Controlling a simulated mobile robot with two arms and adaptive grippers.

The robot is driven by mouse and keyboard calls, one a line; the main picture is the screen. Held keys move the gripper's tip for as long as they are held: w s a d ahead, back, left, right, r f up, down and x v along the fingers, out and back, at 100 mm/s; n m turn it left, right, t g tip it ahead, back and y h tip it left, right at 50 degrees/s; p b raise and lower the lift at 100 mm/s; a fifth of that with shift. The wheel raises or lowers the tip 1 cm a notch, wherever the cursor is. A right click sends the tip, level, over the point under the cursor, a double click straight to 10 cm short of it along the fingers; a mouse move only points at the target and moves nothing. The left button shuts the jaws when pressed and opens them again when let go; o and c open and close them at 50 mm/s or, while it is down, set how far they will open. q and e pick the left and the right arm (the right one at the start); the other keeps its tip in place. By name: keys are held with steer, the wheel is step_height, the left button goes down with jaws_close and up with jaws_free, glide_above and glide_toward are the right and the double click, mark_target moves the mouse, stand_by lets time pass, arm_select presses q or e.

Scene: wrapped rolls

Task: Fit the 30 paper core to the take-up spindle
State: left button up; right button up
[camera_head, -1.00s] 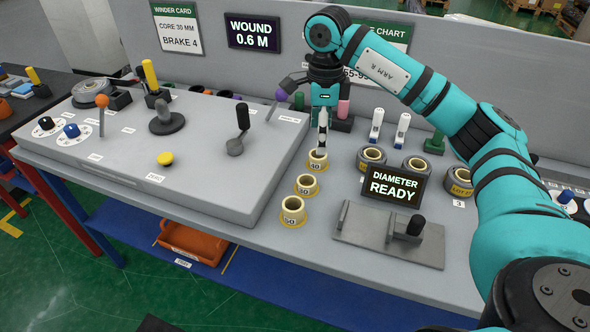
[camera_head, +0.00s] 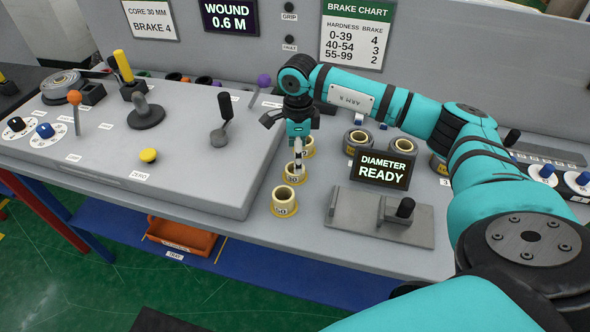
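Three pale yellow paper cores stand in a row on the bench. The middle one, the 30 paper core (camera_head: 293,179), is upright under my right gripper (camera_head: 298,171). The gripper points down with its narrow fingertips at the core's top opening; whether they touch it, or are parted, I cannot tell. The 50 core (camera_head: 284,201) stands in front, and another core (camera_head: 309,147) is partly hidden behind the gripper. A dark round base with an upright grey peg (camera_head: 145,108) on the raised panel may be the take-up spindle; no label confirms it. My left gripper is not in view.
The panel carries an orange-knobbed lever (camera_head: 75,98), a black-handled lever (camera_head: 224,105) and a yellow button (camera_head: 149,155). A "DIAMETER READY" display (camera_head: 382,168) and a grey fixture (camera_head: 370,220) stand right of the cores. The card reads core 30 mm, brake 4.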

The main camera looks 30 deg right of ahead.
steer(key=shift+s+a+f, duration=0.1)
steer(key=shift+a+f, duration=0.1)
steer(key=shift+f, duration=0.2)
steer(key=f, duration=0.1)
steer(key=f+p, duration=0.1)
steer(key=f, duration=0.2)
steer(key=shift+a+f+p, duration=0.15)
steer(key=shift+a+p, duration=0.1)
steer(key=shift+p, duration=0.05)
steer(key=shift+c, duration=0.3)
steer(key=c, duration=1.2)
